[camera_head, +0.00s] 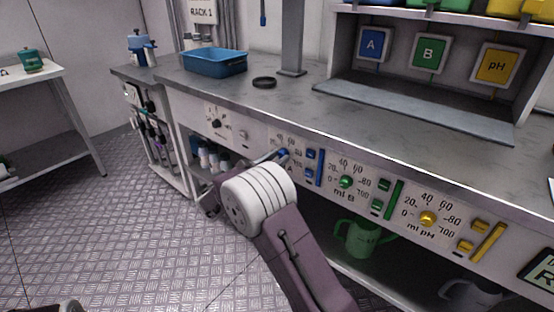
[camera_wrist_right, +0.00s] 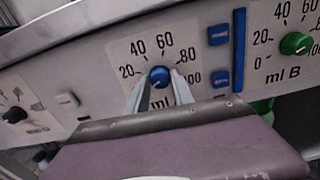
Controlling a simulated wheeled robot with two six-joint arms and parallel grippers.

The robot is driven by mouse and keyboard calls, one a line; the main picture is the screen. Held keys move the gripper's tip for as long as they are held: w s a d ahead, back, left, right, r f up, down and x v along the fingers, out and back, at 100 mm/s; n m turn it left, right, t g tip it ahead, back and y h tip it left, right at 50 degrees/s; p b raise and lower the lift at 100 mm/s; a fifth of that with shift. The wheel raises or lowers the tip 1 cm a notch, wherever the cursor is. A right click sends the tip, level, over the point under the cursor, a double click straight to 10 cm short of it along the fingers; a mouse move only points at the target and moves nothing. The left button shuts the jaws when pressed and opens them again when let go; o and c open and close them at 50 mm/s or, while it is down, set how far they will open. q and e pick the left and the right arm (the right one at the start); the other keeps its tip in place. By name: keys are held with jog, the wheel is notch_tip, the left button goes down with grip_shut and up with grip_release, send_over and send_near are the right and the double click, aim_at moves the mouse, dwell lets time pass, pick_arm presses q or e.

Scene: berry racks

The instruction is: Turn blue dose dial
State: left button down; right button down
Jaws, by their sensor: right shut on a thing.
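The blue dose dial (camera_wrist_right: 159,77) is a small round knob on a white scale plate marked 20 to 100 ml, in the middle of the right wrist view. My right gripper (camera_wrist_right: 160,84) has one finger on each side of the dial and is shut on it. In the head view my right gripper (camera_head: 283,156) reaches the front panel, and my wrist and fingers hide most of the dial and part of its scale. My left gripper does not show.
Right of the dial are blue buttons (camera_wrist_right: 219,57) and a blue vertical bar (camera_wrist_right: 238,50). The green dial (camera_head: 346,182) and yellow dial (camera_head: 428,218) are further right. A green jug (camera_head: 358,239) stands below the panel. A blue tray (camera_head: 214,62) lies on the counter.

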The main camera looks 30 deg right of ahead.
jog(key=m+b, duration=0.2)
jog(key=m, duration=0.2)
jog(key=shift+f, duration=0.15)
jog(key=shift+m+b, duration=1.2)
jog(key=shift+m, duration=0.9)
jog(key=c, duration=1.1)
grip_release()
jog(key=shift+a, duration=0.1)
